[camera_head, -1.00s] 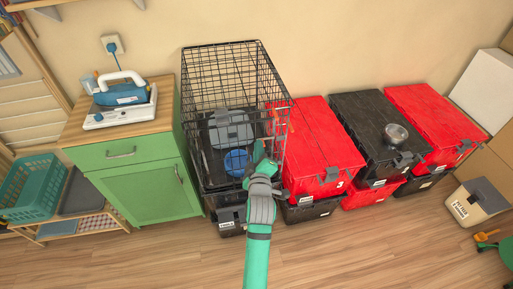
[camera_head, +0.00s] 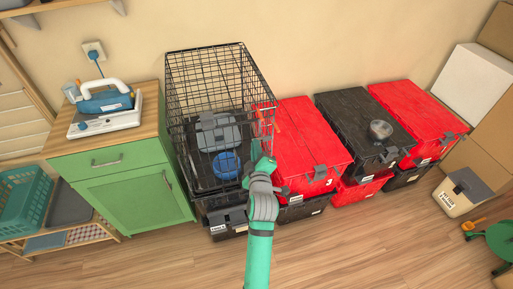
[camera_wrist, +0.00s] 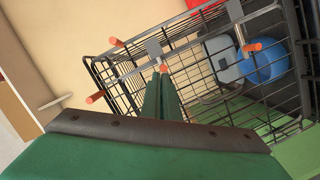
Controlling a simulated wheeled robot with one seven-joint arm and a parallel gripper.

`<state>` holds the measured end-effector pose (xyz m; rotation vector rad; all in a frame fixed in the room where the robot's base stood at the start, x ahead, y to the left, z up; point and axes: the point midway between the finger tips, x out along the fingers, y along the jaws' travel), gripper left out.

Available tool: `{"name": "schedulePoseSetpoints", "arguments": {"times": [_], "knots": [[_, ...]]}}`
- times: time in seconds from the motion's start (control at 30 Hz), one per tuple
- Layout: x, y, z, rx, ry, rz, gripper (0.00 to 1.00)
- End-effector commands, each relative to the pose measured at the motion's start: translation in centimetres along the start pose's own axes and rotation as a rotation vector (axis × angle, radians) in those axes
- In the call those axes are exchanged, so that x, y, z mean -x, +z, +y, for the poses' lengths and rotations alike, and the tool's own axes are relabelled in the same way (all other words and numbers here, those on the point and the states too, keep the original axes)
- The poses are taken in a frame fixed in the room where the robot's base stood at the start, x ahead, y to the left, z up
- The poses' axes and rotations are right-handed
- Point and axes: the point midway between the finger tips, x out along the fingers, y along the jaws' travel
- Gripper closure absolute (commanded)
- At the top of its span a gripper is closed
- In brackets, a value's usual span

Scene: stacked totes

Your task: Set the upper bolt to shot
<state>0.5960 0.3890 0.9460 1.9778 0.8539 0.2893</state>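The wire cage (camera_head: 205,85) stands left of the red totes, and its open-looking wire front faces my arm. Orange knobs show along its frame in the wrist view: one at the upper left (camera_wrist: 116,42), one at the lower left (camera_wrist: 95,97) and one at the right (camera_wrist: 252,46). A further orange bolt knob (camera_wrist: 163,68) sits at my fingertips, partly hidden by them. My gripper (camera_head: 265,163) is at the cage's front right corner; in the wrist view its green fingers (camera_wrist: 162,80) are close together around that knob. I cannot tell which bolt is the upper one.
A blue bowl (camera_head: 227,165) and a grey case (camera_head: 218,133) are inside the cage. Black totes (camera_head: 225,222) support the cage. A red-lidded tote (camera_head: 305,135) stands close on the right, and a green cabinet (camera_head: 125,185) on the left. The floor in front is clear.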

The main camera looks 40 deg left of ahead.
Motion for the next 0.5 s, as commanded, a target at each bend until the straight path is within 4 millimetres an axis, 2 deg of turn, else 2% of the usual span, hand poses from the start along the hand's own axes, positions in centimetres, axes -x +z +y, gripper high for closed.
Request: {"name": "schedulePoseSetpoints", "arguments": {"times": [0.17,0.37,0.5], "knots": [[0.1,-0.4,0.2,0.002,0.002,-0.006,1.00],[0.4,-3.5,0.4,0.002,0.001,0.001,1.00],[3.5,-3.8,0.1,0.000,-0.003,0.003,1.00]]}}
